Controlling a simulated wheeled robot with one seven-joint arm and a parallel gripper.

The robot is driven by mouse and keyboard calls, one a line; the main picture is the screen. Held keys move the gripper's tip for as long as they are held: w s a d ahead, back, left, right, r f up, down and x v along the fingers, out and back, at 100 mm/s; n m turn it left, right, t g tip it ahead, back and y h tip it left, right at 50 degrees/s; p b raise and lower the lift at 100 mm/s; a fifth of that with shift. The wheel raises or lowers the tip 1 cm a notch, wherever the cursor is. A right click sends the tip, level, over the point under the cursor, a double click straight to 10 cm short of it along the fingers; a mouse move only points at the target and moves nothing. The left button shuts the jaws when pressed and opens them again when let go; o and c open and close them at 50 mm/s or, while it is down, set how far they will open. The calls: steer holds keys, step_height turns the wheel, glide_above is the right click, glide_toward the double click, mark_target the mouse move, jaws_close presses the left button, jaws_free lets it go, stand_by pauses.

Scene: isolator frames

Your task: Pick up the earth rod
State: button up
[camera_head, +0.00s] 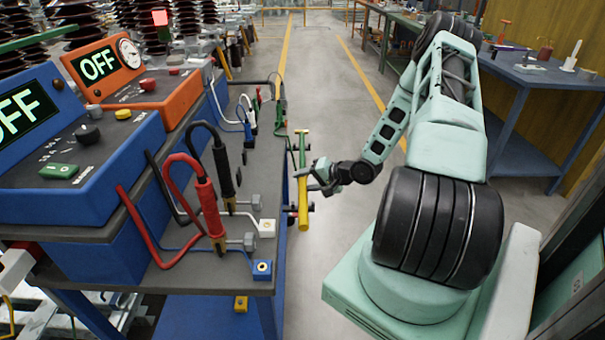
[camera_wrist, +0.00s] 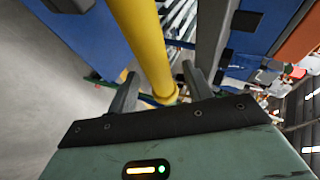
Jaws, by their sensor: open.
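The earth rod (camera_head: 303,190) is a long yellow rod with a green upper part, upright at the right side of the grey-topped bench. My gripper (camera_head: 316,178) reaches it from the right at about mid-height. In the wrist view the yellow rod (camera_wrist: 142,40) runs down between the two dark fingers of my gripper (camera_wrist: 160,75). Part of the rod's far end is hidden behind my gripper's body.
The bench (camera_head: 262,205) carries red and black clipped leads and bolts near its right edge. A blue box (camera_head: 70,150) and an orange box (camera_head: 125,75), both reading OFF, stand on the left. Floor is clear behind; a blue table (camera_head: 545,75) stands at the right.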

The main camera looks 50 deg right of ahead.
jaws_close()
steer(key=shift+r, duration=0.15)
step_height(320, 180, up, 10)
steer(key=shift+p, duration=0.4)
